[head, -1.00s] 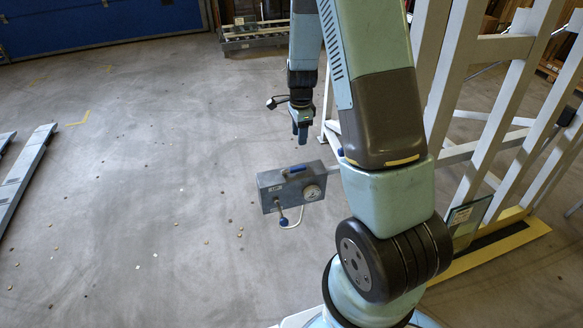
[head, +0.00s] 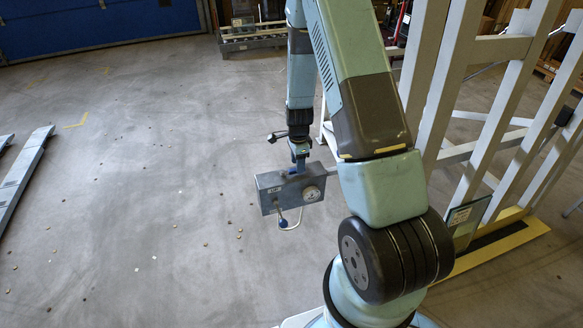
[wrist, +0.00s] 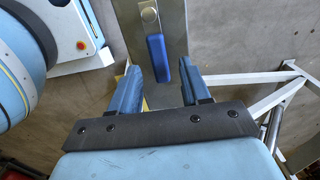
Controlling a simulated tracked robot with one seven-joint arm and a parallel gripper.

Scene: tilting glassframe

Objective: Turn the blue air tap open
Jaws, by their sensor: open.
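The blue air tap (wrist: 156,58) is a blue lever on a brass pivot (wrist: 149,15), fixed to the top of a grey box (head: 268,197). In the wrist view the lever runs nearly lengthwise between my gripper's two blue fingers, with its free end toward me. My gripper (wrist: 160,72) is open, with a gap to the lever on both sides. In the head view my gripper (head: 299,162) points down just above the box and largely hides the tap. I cannot tell exactly how far the fingertips reach down beside the lever.
The box carries a round gauge (head: 311,193) and a lower blue-knobbed lever (head: 282,223) with a pale hose. A white-grey frame (head: 480,120) stands to the right, with a yellow-edged base (head: 500,245). The floor left of the box is mostly clear.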

